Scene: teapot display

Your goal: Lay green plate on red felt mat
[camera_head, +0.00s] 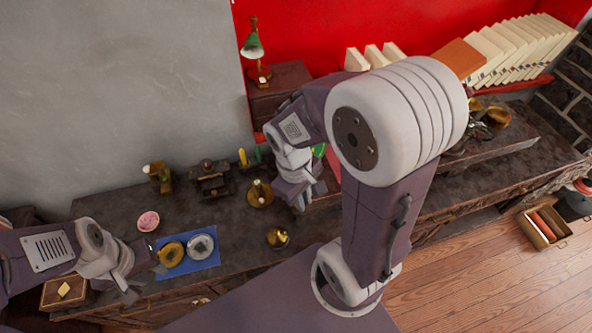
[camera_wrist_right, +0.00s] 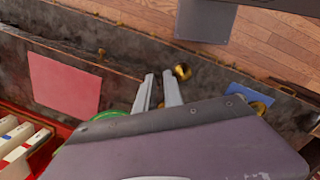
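The green plate (camera_wrist_right: 104,116) shows in the right wrist view beside my right gripper's fingers, mostly hidden behind the gripper body. In the head view only a sliver of green (camera_head: 319,150) shows behind my right arm. The red felt mat (camera_wrist_right: 65,83) lies flat and bare to the left of the plate in the wrist view; in the head view my arm covers most of it. My right gripper (camera_wrist_right: 159,76) has its fingers apart, with no object clearly between them. My left gripper (camera_head: 146,281) is low at the left, near the blue mat, with fingers apart and empty.
A blue mat (camera_head: 207,266) holds a gold and a grey round piece. A pink bowl (camera_head: 148,221), a brass pot (camera_head: 277,237) and a brass candle holder (camera_head: 259,194) stand on the dark counter. A row of books (camera_head: 510,45) stands at the back right.

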